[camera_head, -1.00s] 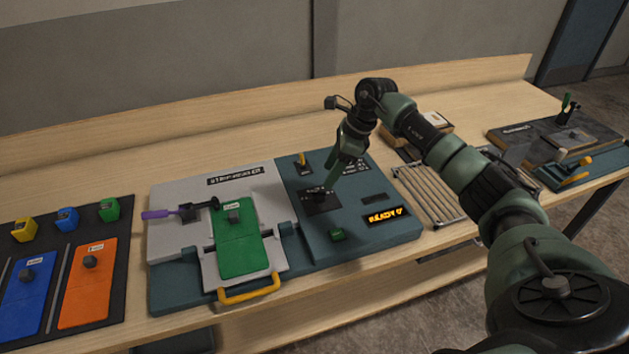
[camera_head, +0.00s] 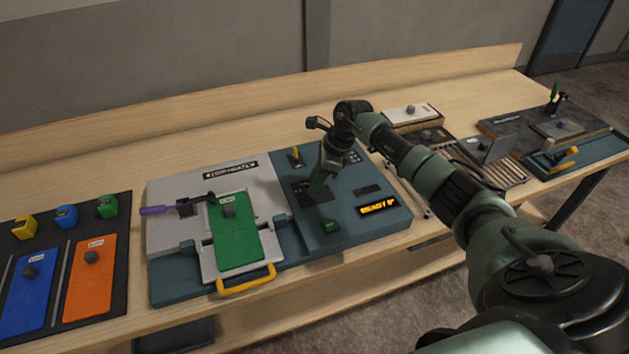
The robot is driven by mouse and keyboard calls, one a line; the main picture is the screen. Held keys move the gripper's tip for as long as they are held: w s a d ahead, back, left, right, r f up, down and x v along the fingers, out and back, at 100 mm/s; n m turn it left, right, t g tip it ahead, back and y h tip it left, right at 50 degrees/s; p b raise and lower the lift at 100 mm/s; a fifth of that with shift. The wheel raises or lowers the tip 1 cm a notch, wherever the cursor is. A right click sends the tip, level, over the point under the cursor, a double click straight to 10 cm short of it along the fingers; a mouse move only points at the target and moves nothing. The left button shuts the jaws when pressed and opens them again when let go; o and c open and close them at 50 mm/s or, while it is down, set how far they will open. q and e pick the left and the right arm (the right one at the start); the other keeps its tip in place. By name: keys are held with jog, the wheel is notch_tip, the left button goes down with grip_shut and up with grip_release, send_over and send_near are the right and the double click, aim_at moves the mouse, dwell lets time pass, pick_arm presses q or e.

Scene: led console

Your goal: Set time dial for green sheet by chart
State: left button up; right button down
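The console's dark teal control panel (camera_head: 365,219) lies on the bench. My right gripper (camera_head: 316,190) points down at the black dial plate (camera_head: 305,194) and covers the dial. I cannot tell whether its fingers touch or grip the dial. The green sheet (camera_head: 238,238) lies on the pale tray of the console's left part, with a grey knob on it. A chart of small markings (camera_head: 351,158) sits at the panel's upper edge, partly behind my arm. An orange-lit display (camera_head: 379,206) seems to read READY, with a further character. My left gripper is not in view.
A yellow lever (camera_head: 295,155) and a green button (camera_head: 330,226) flank the dial. Blue (camera_head: 28,290) and orange (camera_head: 90,283) sheets lie on a black board at left. A metal rack (camera_head: 500,165) stands right.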

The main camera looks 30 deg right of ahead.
jog(key=shift+m, duration=0.3)
jog(key=m+t+h, duration=0.1)
jog(key=m, duration=0.3)
jog(key=shift+a, duration=0.15)
jog(key=m+t+h+b, duration=0.1)
jog(key=m, duration=0.3)
jog(key=shift+a+h, duration=0.1)
jog(key=shift+h, duration=0.3)
jog(key=m+h+b, duration=0.1)
jog(key=m, duration=0.1)
jog(key=m+b, duration=0.1)
jog(key=m, duration=0.1)
jog(key=shift+a+f+m+h+b, duration=0.1)
jog(key=shift+a+m+h+b, duration=0.05)
jog(key=shift+m+h+b, duration=0.2)
jog(key=shift+m+g+h+b, duration=0.4)
jog(key=shift+m+h+b, duration=0.45)
jog(key=shift+m+b, duration=1.1)
jog(key=shift+m+p, duration=0.3)
jog(key=shift+m, duration=0.1)
jog(key=shift+r, duration=0.2)
